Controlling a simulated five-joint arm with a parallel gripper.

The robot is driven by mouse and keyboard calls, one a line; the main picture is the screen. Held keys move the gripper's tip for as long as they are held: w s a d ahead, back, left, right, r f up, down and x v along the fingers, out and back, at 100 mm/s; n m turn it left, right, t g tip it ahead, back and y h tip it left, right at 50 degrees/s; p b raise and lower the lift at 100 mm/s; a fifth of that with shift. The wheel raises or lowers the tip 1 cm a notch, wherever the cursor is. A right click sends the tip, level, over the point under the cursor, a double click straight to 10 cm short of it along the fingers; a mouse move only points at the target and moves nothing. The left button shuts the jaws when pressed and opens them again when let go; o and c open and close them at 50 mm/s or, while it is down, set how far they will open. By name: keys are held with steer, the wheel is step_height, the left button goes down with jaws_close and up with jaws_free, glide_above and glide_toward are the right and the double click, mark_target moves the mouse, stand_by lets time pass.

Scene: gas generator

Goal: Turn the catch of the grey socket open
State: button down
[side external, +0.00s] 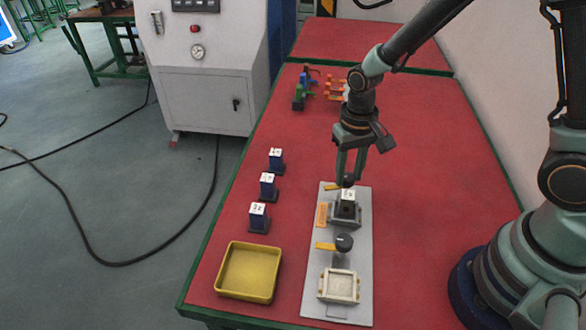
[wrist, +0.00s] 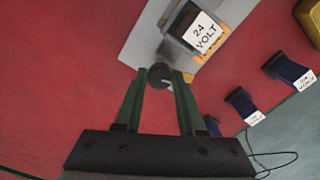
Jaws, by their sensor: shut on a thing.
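The grey socket (side external: 346,222) stands on the light grey plate (side external: 310,290) and also shows in the wrist view (wrist: 172,22). A dark block with a white "24 VOLT" label (wrist: 201,32) sits in it; the block shows in the side view too (side external: 347,196). Beside the socket is its catch, a dark round knob (wrist: 160,75) with a yellow lever (side external: 332,186). My gripper (side external: 346,182) points down at the knob, and its green fingers (wrist: 160,79) are shut on it. The fingertips partly hide the knob in the side view.
A second dark knob (side external: 344,243) with a yellow lever stands nearer on the plate, before a cream socket (side external: 324,287). A yellow tray (side external: 247,272) and three blue blocks (side external: 268,184) lie to the left. Coloured parts (side external: 304,88) stand farther back. The red table is clear on the right.

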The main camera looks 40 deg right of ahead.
mark_target(349, 177)
steer(key=shift+m, duration=1.7)
steer(key=c, duration=0.5)
jaws_free()
step_height(349, 177, up, 12)
steer(key=shift+r, duration=0.1)
